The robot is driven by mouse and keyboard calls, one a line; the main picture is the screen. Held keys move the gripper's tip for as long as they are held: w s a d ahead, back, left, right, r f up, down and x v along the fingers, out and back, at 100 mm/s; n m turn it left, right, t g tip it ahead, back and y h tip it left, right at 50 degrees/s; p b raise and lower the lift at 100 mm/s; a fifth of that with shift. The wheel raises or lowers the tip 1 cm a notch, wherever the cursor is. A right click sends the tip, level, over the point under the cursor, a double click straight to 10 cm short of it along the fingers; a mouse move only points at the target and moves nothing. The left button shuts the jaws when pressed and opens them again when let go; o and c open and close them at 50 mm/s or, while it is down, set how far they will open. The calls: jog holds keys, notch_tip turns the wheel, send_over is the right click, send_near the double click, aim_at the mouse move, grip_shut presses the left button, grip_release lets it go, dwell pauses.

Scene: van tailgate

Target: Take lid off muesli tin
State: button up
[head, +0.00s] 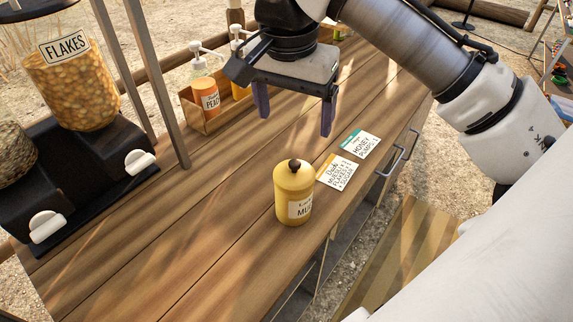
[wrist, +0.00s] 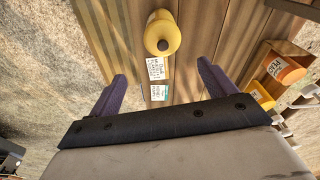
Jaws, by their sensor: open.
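The yellow muesli tin (head: 292,200) stands upright on the wooden counter, near its front edge. Its yellow lid (head: 294,174) with a dark round knob (head: 294,163) is on top. My gripper (head: 295,122) is open and empty, with purple fingers pointing down. It is above the counter, behind the tin in the head view and apart from it. In the wrist view the tin (wrist: 163,32) shows from above, beyond the fingertips of my gripper (wrist: 160,82), with the knob on its lid visible. Nothing hides the lid.
Two label cards (head: 338,172) lie right of the tin. A wooden box (head: 207,116) with pump bottles and an orange jar (head: 206,96) stands at the back. A flakes dispenser (head: 72,85) stands at the left. The counter (head: 190,230) left of the tin is clear.

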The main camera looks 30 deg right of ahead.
send_over(294, 164)
jog(key=f, duration=0.7)
jog(key=shift+s+a, duration=0.2)
jog(key=shift+s, duration=0.2)
jog(key=shift+w+d+f+p, duration=0.15)
jog(key=shift+f+p, duration=0.15)
jog(key=shift+f, duration=0.65)
jog(key=shift+w+f+p, duration=0.2)
jog(key=shift+f+p, duration=0.05)
jog(key=shift+f, duration=0.75)
jog(key=shift+w+d+f+p, duration=0.15)
jog(key=shift+f+p, duration=0.15)
jog(key=shift+f, duration=0.65)
jog(key=shift+s+a, duration=0.1)
jog(key=c, duration=1.3)
jog(key=shift+o, duration=0.2)
